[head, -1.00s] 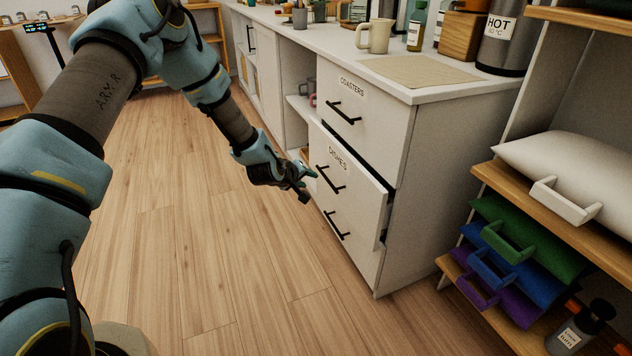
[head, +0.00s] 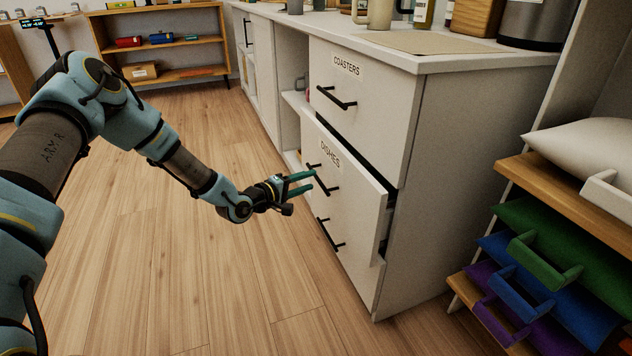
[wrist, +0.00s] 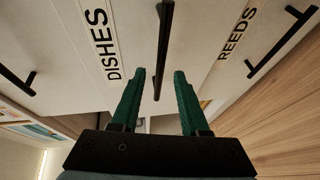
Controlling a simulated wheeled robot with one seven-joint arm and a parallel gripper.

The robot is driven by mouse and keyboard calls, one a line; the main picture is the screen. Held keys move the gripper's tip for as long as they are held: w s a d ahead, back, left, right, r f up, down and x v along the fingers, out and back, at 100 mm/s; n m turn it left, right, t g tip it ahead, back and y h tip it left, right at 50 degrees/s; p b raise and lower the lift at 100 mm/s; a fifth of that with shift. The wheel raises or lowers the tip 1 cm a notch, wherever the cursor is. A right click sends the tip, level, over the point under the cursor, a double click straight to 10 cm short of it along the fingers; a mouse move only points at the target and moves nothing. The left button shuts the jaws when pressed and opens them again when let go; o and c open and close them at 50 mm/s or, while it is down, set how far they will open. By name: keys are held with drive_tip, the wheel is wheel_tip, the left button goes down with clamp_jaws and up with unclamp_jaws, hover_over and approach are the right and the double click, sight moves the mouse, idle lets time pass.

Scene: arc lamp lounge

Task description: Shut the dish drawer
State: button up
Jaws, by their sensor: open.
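The dish drawer (head: 345,185) is the white middle drawer labelled DISHES, standing a little out from the cabinet with a dark gap along its top and side. Its black bar handle (head: 321,180) is right by my gripper (head: 314,182). In the wrist view the handle (wrist: 164,45) runs lengthwise ahead of my gripper (wrist: 157,75), in line with the space between its two green fingers. The fingers are apart and hold nothing. I cannot tell whether they touch the handle.
The coasters drawer (head: 355,95) above is closed. The lower drawer's handle (head: 330,235) is below; its REEDS label (wrist: 238,32) shows in the wrist view. Shelves with coloured trays (head: 540,262) stand at the right. The wooden floor (head: 190,270) at the left is clear.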

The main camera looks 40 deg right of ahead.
sight(316, 176)
drive_tip(key=shift+d+f+b, duration=0.15)
drive_tip(key=shift+d+f, duration=0.05)
drive_tip(key=shift+d, duration=0.85)
drive_tip(key=shift+d+f+b, duration=0.15)
drive_tip(key=shift+d+f, duration=0.05)
drive_tip(key=shift+d, duration=0.8)
drive_tip(key=shift+c, duration=0.2)
clamp_jaws()
